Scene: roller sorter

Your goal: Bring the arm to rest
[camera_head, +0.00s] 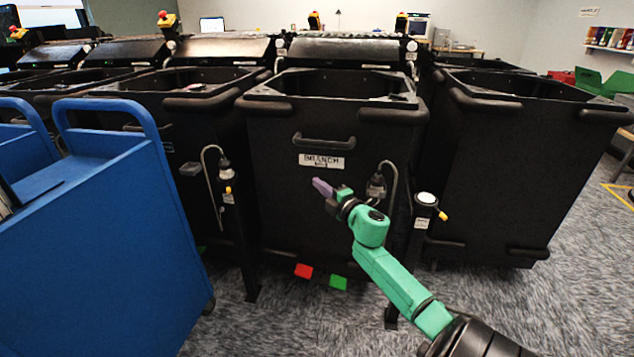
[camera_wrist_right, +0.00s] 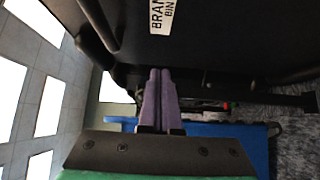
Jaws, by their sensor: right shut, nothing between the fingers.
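My right arm (camera_head: 395,278) is green and reaches in from the lower right in the head view. Its gripper (camera_head: 322,187) has purple fingers and is in front of the middle black bin (camera_head: 275,150), just below the bin's white label (camera_head: 321,161). In the right wrist view the two purple fingers (camera_wrist_right: 160,75) lie together with nothing between them. The bin's label (camera_wrist_right: 161,15) shows at the top of that view. I cannot tell how far the fingers are from the bin front. My left gripper is not in view.
A blue cart (camera_head: 110,220) stands close at the left. Another black bin (camera_head: 520,170) stands at the right. Thin bent metal rods on latches (camera_head: 377,186) stick out near the gripper. Red (camera_head: 303,271) and green (camera_head: 338,282) pedals sit below the middle bin. Carpet at the lower right is open.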

